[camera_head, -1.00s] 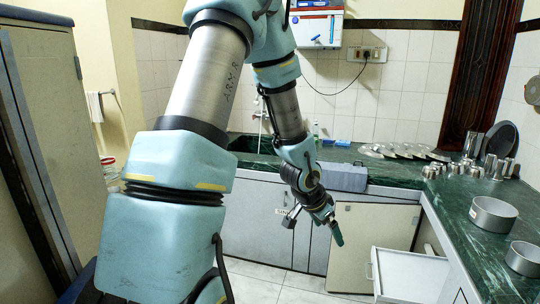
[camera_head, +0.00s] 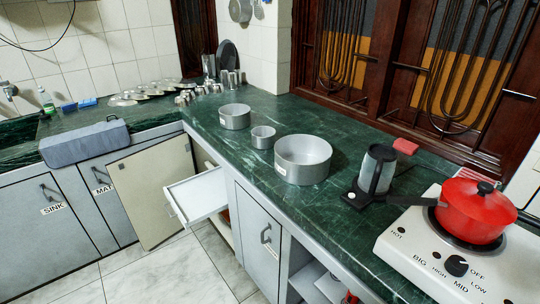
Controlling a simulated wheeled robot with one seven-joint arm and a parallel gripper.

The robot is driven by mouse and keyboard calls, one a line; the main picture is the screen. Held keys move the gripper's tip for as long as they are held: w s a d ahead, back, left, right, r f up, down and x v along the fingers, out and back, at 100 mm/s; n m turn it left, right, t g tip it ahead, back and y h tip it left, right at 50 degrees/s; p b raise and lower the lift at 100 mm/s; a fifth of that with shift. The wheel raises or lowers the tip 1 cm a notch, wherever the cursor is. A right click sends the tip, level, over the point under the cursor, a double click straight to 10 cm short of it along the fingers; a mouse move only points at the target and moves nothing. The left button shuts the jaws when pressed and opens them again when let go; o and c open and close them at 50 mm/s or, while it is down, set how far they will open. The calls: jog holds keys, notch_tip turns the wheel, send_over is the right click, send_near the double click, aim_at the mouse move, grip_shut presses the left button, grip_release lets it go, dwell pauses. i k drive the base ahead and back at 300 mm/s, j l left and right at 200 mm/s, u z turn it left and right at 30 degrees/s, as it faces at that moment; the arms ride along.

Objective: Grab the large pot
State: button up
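The largest of three open silver pots (camera_head: 302,165) stands upright on the green marble counter (camera_head: 235,150), near its front edge. It looks empty as far as I can see inside. A medium silver pot (camera_head: 235,118) and a small silver pot (camera_head: 263,138) stand on the same counter to its left and farther back. A red lidded pot (camera_head: 474,212) with a dark handle sits on the white stove at the right. My gripper and arm are out of view.
A grey and black kettle (camera_head: 377,170) stands right of the large pot. The white stove (camera_head: 440,250) is at the far right. A white drawer (camera_head: 198,193) and a cabinet door (camera_head: 155,188) are open below. Tiled floor (camera_head: 150,275) is clear at lower left.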

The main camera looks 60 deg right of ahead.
aim_at(300, 160)
jog(key=z, duration=1.5)
jog(key=i+j+z, duration=0.25)
jog(key=i, duration=0.25)
jog(key=i+j+z, duration=0.25)
jog(key=i, duration=0.25)
jog(key=j, duration=0.1)
